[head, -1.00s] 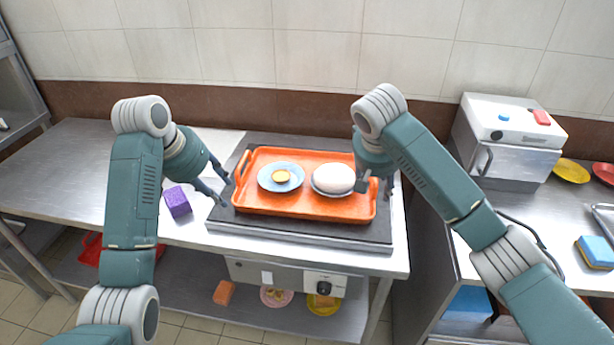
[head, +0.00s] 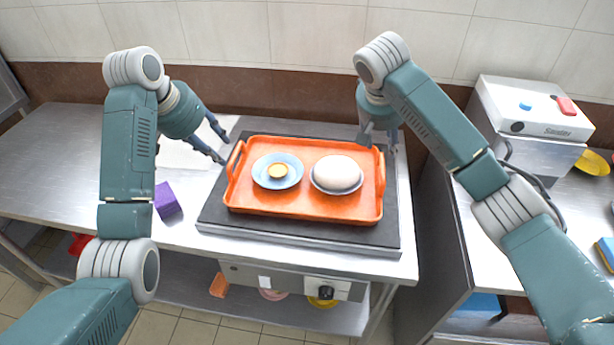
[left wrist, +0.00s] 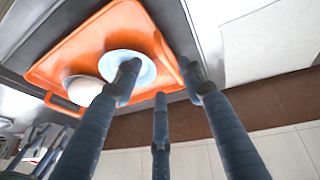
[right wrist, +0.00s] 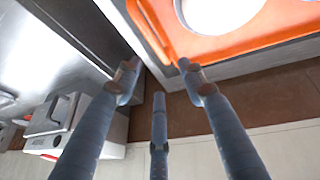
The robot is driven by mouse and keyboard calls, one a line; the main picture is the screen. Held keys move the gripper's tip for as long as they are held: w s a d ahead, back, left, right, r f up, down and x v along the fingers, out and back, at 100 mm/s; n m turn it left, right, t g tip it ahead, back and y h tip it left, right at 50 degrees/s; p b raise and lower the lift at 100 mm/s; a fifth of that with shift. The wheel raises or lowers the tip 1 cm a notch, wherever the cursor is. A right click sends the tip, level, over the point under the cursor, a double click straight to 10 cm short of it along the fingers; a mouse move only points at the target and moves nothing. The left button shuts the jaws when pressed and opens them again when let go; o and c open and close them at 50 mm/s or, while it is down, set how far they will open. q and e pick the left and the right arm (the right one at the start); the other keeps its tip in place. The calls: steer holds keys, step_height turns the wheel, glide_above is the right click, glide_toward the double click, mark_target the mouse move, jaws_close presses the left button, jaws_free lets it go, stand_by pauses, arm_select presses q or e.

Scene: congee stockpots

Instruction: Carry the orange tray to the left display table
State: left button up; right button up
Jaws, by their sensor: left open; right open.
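The orange tray (head: 300,211) lies flat on a dark griddle top, with a handle at each short end. On it stand a blue plate (head: 262,180) with a small yellow item and, to the right, a bowl with a white rounded mound (head: 338,172). My left gripper (head: 223,146) is open and empty just beyond the tray's left end, near its back left corner. My right gripper (head: 380,142) is open and empty by the tray's back right corner. In the left wrist view the tray (left wrist: 60,65) shows past the open fingers; in the right wrist view its right handle (right wrist: 150,30) shows.
A purple block (head: 167,200) lies on the steel table (head: 60,160) left of the griddle (head: 300,238). The left table is mostly clear. A white-topped appliance (head: 530,110) stands on the right counter. A tiled wall closes off the back.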

mark_target(231, 164)
arm_select(q)
steer(key=x, duration=1)
arm_select(e)
steer(key=x, duration=1)
arm_select(q)
steer(key=shift+c, duration=0.2)
arm_select(e)
steer(key=shift+c, duration=0.2)
arm_select(q)
jaws_close()
arm_select(e)
jaws_close()
